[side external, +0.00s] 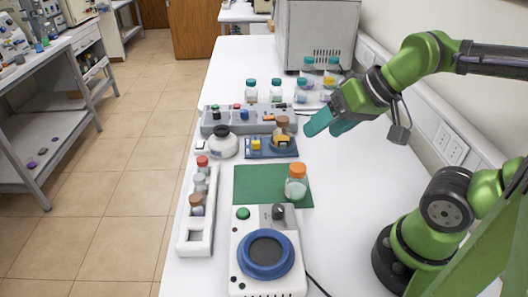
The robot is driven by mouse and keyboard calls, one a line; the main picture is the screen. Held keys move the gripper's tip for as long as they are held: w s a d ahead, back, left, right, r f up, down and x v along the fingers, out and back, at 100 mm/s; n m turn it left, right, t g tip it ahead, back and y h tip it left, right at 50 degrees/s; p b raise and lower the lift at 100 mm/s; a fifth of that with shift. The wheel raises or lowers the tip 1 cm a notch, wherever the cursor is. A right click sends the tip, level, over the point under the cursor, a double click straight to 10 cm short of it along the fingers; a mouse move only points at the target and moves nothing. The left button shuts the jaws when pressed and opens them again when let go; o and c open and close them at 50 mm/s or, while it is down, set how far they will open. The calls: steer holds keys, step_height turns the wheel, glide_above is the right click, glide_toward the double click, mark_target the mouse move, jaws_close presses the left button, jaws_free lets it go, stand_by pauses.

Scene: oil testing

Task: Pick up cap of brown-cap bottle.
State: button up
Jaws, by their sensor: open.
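A small bottle with a brown cap (196,200) stands in the near end of the white rack (184,241) at left. A second brown-topped item (283,122) stands at the blue fixture further back; I cannot tell whether it is a bottle with its cap on. My gripper (330,124) has teal fingers and is open and empty. It is to the right of the brown-topped item, apart from it, and points left. It is far from the rack.
An orange-cap bottle (296,184) stands on the green mat (258,178). A hotplate device (266,254) stands in front. The blue fixture (262,154) also holds a yellow block. Several teal-cap bottles (276,92) stand behind. The table's right side is clear.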

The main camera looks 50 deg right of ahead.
steer(key=m+g+h, duration=0.2)
steer(key=m+g, duration=0.1)
steer(key=g, duration=0.4)
glide_above(283, 119)
step_height(283, 119, up, 2)
steer(key=d, duration=0.1)
step_height(283, 119, down, 11)
steer(key=shift+a, duration=0.1)
steer(key=shift+a+f, duration=0.2)
steer(key=shift+f, duration=1.25)
steer(key=shift+a+f, duration=0.2)
steer(key=shift+f, duration=1.2)
steer(key=c, duration=1)
steer(key=shift+c, duration=0.2)
steer(key=shift+r, duration=0.1)
